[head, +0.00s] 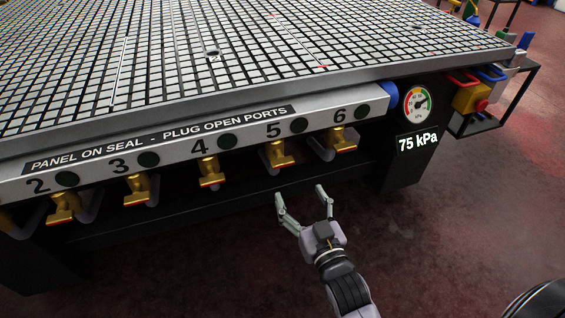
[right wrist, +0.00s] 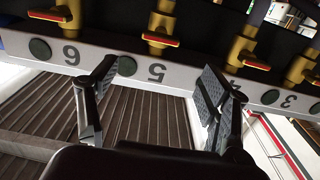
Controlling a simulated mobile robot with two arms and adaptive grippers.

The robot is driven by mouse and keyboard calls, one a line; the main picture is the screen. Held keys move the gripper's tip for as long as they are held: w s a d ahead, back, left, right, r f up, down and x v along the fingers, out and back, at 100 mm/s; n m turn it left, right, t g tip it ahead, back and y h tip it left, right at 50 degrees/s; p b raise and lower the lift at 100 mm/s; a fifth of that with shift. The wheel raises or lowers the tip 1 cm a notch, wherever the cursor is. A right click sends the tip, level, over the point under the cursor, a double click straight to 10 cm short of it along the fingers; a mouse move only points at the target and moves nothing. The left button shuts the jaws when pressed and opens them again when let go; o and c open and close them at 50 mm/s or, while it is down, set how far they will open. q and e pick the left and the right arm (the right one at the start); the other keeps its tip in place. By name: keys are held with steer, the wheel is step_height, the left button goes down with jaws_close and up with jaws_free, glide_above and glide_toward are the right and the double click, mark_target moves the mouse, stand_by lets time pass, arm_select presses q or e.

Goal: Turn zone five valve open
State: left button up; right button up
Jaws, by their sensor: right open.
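The zone five valve (head: 281,155) is a yellow valve with a red-edged handle, hanging under the panel label 5 in the head view. In the right wrist view the zone five valve (right wrist: 161,28) is at top centre, its handle lying crosswise along the panel. My right gripper (head: 300,193) is open and empty, in front of and below this valve, apart from it. Its spread fingers also show in the right wrist view (right wrist: 160,72), on either side of the printed 5. My left gripper is out of view.
The zone four valve (head: 210,172) and zone six valve (head: 342,139) stand close on either side. The grid table (head: 190,75) overhangs the valves behind a white label panel (head: 100,166). A gauge (head: 417,104) and a display (head: 418,142) reading 75 kPa are at right.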

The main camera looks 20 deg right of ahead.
mark_target(284, 165)
steer(key=w+b, duration=0.1)
steer(key=w, duration=1)
steer(key=shift+w+a+f, duration=0.1)
steer(key=shift+a, duration=0.05)
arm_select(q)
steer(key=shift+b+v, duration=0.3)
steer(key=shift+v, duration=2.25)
arm_select(e)
steer(key=shift+w, duration=0.8)
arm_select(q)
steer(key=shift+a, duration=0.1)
arm_select(e)
steer(key=shift+c, duration=0.6)
steer(key=c, duration=1)
steer(key=shift+c, duration=0.2)
